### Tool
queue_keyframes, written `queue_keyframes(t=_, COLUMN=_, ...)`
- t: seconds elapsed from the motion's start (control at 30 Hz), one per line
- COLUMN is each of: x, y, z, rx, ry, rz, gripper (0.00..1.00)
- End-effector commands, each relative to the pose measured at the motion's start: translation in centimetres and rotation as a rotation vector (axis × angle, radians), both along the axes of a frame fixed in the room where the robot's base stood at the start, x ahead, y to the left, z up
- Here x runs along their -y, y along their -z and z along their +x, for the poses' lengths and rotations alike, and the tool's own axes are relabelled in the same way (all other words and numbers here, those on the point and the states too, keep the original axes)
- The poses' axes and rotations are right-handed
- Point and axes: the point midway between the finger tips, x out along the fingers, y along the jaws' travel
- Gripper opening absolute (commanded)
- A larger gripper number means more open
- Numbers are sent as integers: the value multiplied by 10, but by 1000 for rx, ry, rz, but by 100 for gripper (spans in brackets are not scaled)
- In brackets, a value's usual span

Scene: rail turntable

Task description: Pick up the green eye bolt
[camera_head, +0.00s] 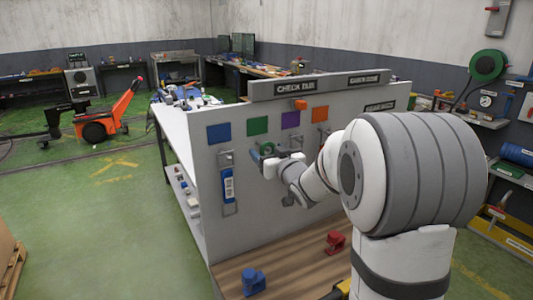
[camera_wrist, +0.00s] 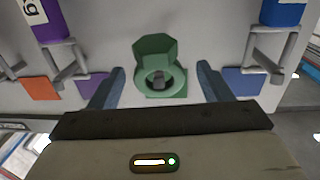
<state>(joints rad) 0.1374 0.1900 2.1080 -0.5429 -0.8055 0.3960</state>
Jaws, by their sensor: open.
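The green eye bolt (camera_wrist: 154,50) shows in the wrist view in front of the grey panel, with a hexagonal part above and a ring below. In the head view a small part of it (camera_head: 267,148) shows at the panel, partly hidden by my gripper. My gripper (camera_wrist: 161,72) is open, with one finger on each side of the eye bolt and a visible gap to both. In the head view my gripper (camera_head: 268,159) is close to the panel, below the green square. What holds the bolt is mostly hidden.
The upright grey panel (camera_head: 235,240) carries blue, green, purple and orange squares. A blue tagged item (camera_head: 228,186) hangs to the left on a bracket. A blue object (camera_head: 253,282) and a red object (camera_head: 335,242) stand on the wooden worktop (camera_head: 300,268) below.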

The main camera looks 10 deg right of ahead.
Motion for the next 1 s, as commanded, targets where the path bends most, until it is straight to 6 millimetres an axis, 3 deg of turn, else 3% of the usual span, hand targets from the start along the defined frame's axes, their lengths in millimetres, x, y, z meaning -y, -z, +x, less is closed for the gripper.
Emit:
queue_keyframes(t=0.2, x=-7, y=-1, z=24, rx=-1, ry=0, rz=1, gripper=72)
queue_keyframes(t=0.47, x=-7, y=0, z=26, rx=0, ry=1, rz=0, gripper=72)
queue_keyframes(t=1.0, x=-6, y=0, z=25, rx=-1, ry=3, rz=0, gripper=29)
